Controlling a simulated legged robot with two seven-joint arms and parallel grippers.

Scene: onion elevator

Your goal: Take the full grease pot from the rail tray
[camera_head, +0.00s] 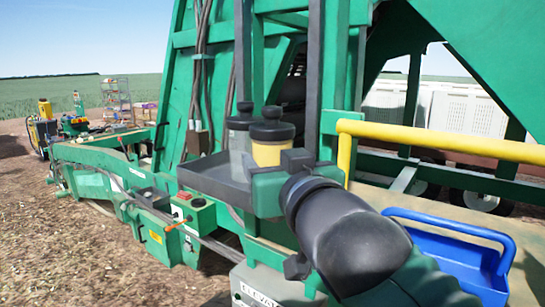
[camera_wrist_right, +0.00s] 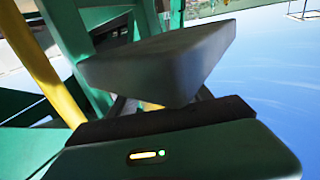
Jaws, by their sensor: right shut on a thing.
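The dark rail tray (camera_head: 215,177) is fixed to the green machine frame in the head view. The yellow-filled grease pot (camera_head: 268,153), with a black lid, stands upright at the tray's right side. A clear greyish pot (camera_head: 238,140) with a black lid is beside it on the left. My right gripper (camera_head: 283,163) is shut on the yellow-filled pot, at the pot's lower part, which the gripper hides. In the right wrist view a dark grey slab, seemingly the tray (camera_wrist_right: 160,62), is just beyond the gripper (camera_wrist_right: 165,120), with a sliver of yellow between. My left gripper is out of view.
A yellow handrail (camera_head: 440,141) runs to the right of the gripper. A blue open carrier (camera_head: 455,245) sits at the lower right, close to my right arm. Green uprights (camera_head: 330,80) stand right behind the pots. A control box (camera_head: 190,208) is below the tray.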

